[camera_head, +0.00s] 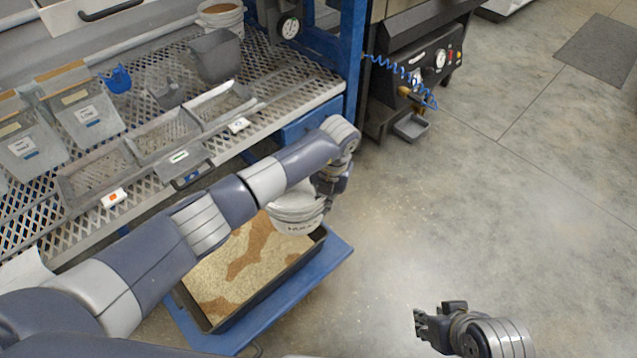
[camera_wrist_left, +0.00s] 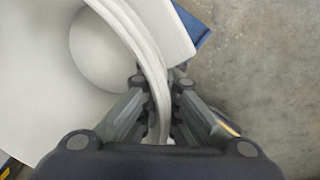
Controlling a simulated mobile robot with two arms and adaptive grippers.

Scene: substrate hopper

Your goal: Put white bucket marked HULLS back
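The visible inside is white and looks empty. My right gripper (camera_head: 432,322) is low at the right over bare floor, apart from everything; its finger opening cannot be made out.
The tray holds pale and brown material on a blue platform (camera_head: 338,248). A mesh shelf (camera_head: 255,118) carries grey bins (camera_head: 165,135), a blue scoop (camera_head: 117,79), a grey container (camera_head: 215,55), a dial scale (camera_head: 288,27) and another white bucket (camera_head: 221,18) with brown contents. Floor at right is clear.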

